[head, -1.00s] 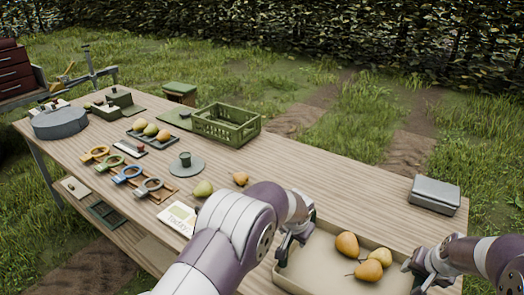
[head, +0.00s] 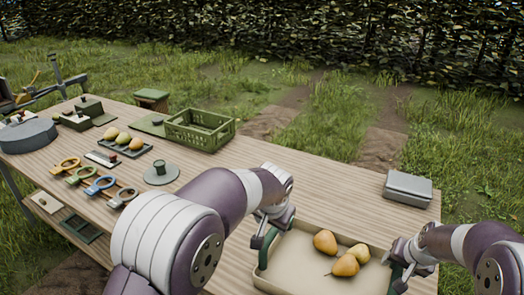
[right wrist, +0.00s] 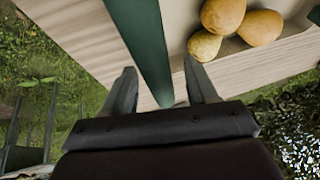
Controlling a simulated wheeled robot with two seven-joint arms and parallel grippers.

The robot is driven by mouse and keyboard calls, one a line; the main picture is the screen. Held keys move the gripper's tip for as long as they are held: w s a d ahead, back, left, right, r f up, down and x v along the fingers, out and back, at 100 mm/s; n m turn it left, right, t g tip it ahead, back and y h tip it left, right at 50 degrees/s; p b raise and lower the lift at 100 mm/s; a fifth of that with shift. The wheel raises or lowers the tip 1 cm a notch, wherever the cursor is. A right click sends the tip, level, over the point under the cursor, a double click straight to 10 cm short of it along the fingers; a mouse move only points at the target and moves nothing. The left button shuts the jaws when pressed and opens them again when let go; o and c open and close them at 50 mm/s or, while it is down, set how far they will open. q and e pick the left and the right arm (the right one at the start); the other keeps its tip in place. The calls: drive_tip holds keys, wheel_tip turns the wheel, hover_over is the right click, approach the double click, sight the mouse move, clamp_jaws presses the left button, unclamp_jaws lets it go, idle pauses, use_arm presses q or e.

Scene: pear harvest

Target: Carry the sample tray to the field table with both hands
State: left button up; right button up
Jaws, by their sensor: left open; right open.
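The sample tray (head: 300,277) is shallow and beige, with three yellow-orange pears (head: 345,265) in it. It appears to rest on the wooden field table (head: 320,207) at the near edge. My left gripper (head: 268,230) is at the tray's left end, by a dark green handle; its fingers are partly hidden. My right gripper (head: 398,272) is at the right end. In the right wrist view, a dark green bar (right wrist: 145,45), apparently the tray's handle, runs between its spread fingers (right wrist: 162,90). The pears also show there (right wrist: 235,20).
A grey closed box (head: 408,188) stands to the tray's right rear. A green crate (head: 200,130), a dark tray of pears (head: 125,146), coloured ring tools (head: 95,182) and a grey disc (head: 28,136) occupy the left. The table's middle behind the tray is clear.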

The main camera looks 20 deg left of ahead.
drive_tip(key=v, duration=1)
drive_tip(key=shift+s+r, duration=0.15)
use_arm(q)
drive_tip(key=s+a+r+p, duration=0.2)
drive_tip(key=s+r+p, duration=0.1)
drive_tip(key=r, duration=0.1)
drive_tip(key=shift+a+r, duration=0.15)
drive_tip(key=shift+r, duration=0.15)
use_arm(e)
wheel_tip(320, 180, up, 3)
drive_tip(key=shift+r, duration=0.1)
drive_tip(key=shift+d+r, duration=0.1)
use_arm(q)
drive_tip(key=shift+r+p, duration=1.05)
drive_tip(key=shift+p, duration=0.15)
use_arm(e)
drive_tip(key=s+d+r, duration=0.3)
drive_tip(key=r, duration=0.1)
drive_tip(key=shift+d+r, duration=0.15)
drive_tip(key=shift+r, duration=0.05)
